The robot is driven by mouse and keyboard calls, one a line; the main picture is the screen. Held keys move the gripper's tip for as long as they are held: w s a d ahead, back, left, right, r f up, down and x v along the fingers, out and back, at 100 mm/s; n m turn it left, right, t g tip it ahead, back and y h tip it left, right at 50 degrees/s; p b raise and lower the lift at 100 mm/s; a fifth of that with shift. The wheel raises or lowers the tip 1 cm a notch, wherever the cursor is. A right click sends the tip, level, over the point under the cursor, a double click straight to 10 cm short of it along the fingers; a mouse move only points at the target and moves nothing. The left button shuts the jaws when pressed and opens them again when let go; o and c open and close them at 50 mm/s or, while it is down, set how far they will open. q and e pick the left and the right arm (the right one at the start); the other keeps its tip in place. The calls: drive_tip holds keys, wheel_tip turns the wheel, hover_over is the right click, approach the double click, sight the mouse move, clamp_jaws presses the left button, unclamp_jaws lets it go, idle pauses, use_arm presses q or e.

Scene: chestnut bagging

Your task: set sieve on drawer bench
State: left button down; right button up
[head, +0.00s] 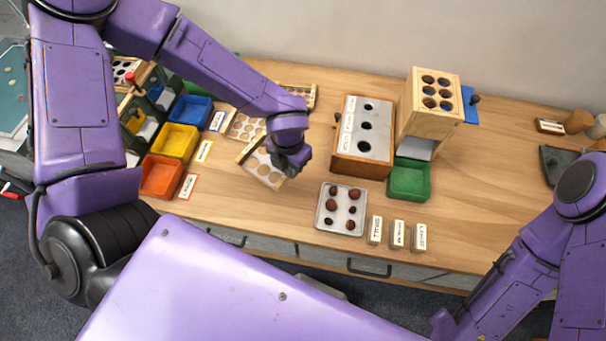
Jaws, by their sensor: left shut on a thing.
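My left gripper (288,168) is over the middle-left of the bench, shut on a sieve (263,168). The sieve is a light wooden frame around a pale plate with large round holes, and it is tilted. The gripper covers its right end, and I cannot tell whether its lower edge touches the bench. The drawer bench (275,213) has a wooden top and grey drawer fronts with dark handles. Two similar holed frames lie behind, one (243,127) just beyond the held sieve and one (300,94) further back. My right arm enters at the lower right; its gripper is out of view.
Blue (190,110), yellow (174,142) and orange (161,176) trays stand at left. A metal tray of chestnuts (327,222), a holed box (347,166), a green tray (409,181) and a tall wooden holder (407,119) stand right. Bare bench lies further right.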

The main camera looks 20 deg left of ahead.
sight(301, 180)
use_arm(q)
drive_tip(key=w+f+b, duration=0.1)
drive_tip(key=f, duration=0.1)
drive_tip(key=w+d+f+b, duration=0.1)
drive_tip(key=shift+w+f, duration=0.15)
drive_tip(key=shift+f, duration=0.2)
drive_tip(key=f+b, duration=0.3)
drive_tip(key=shift+w+d+f+b, duration=0.2)
drive_tip(key=shift+w+f+b, duration=0.05)
drive_tip(key=shift+f+b, duration=0.15)
drive_tip(key=shift+r+p, duration=0.25)
drive_tip(key=shift+p, duration=0.1)
drive_tip(key=shift+f, duration=0.15)
drive_tip(key=c, duration=1.1)
unclamp_jaws()
drive_tip(key=shift+r, duration=0.55)
wheel_tip(301, 180, up, 11)
drive_tip(key=shift+r+p, duration=0.15)
drive_tip(key=shift+p, duration=0.25)
use_arm(e)
wheel_tip(301, 180, down, 6)
